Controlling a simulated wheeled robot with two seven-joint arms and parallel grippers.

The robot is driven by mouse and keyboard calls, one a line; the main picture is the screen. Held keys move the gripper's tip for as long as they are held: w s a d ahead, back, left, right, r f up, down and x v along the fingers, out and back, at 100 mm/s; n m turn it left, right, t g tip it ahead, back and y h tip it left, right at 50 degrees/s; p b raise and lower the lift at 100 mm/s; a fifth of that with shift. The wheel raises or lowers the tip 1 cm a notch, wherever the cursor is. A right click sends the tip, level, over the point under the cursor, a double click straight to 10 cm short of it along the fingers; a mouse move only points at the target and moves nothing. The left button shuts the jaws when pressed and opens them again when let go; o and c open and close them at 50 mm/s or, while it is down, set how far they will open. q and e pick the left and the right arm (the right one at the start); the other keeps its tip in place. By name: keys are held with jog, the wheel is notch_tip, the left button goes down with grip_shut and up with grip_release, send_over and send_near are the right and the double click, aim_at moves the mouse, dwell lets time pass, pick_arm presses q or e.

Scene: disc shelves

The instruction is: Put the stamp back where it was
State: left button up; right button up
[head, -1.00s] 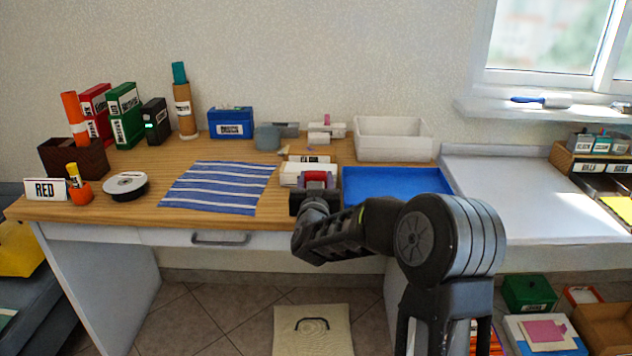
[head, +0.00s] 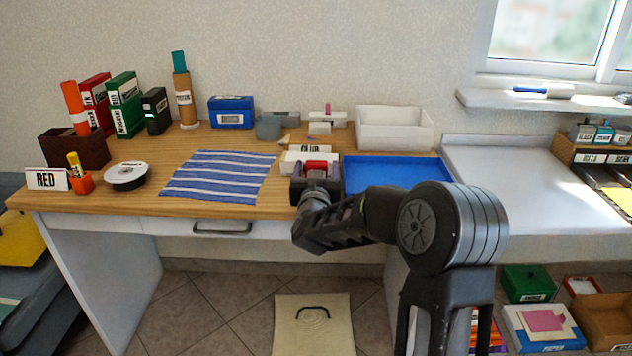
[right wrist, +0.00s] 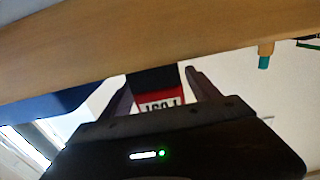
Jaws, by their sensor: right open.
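The stamp (head: 317,165) is a small block with a red part, standing at the front edge of the wooden desk. In the right wrist view the stamp (right wrist: 162,102) shows a red and white label that looks like "LOST" upside down, with a black part beside it. My right gripper (head: 316,178) is at the desk's front edge, its fingers apart on either side of the stamp. In the right wrist view the right gripper (right wrist: 160,82) is open around it. Whether a finger touches the stamp I cannot tell. My left gripper is not in view.
A white box (head: 292,157) with a label stands just behind the gripper. A blue tray (head: 395,172) lies to its right and a striped cloth (head: 220,177) to its left. A white bin (head: 395,132) stands behind. The grey counter (head: 520,195) at right is largely clear.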

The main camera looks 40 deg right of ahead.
jog(key=v, duration=1.1)
jog(key=shift+s+a, duration=0.25)
jog(key=shift+s, duration=0.05)
